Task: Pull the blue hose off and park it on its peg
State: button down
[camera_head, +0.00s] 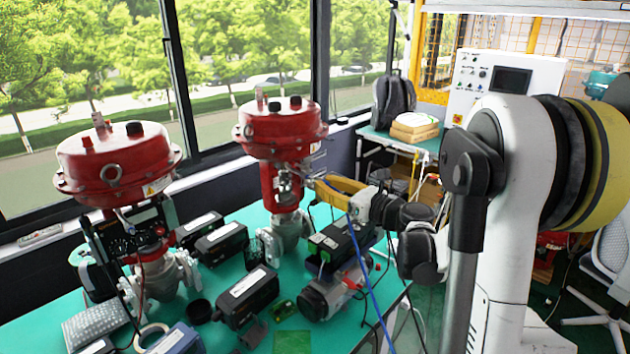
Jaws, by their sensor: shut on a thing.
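The blue hose (365,268) is a thin line. It runs from just below my gripper down across the table's right side and past its front edge. My gripper (322,182) reaches in from the right beside the middle red-topped valve (283,128). It is shut, apparently on the hose's upper end. The grip itself is too small and partly hidden to see clearly. I cannot tell whether the hose end touches a fitting on the valve. I cannot make out the peg.
A second red valve (118,165) stands at the left. Dark boxed devices (248,296), a keyboard (96,322) and a grey actuator (328,296) crowd the green table (230,340). Black cables hang at its right edge. A white control cabinet (505,90) stands behind my arm.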

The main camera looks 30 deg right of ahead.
dwell(0.3)
jog(key=shift+v, duration=2)
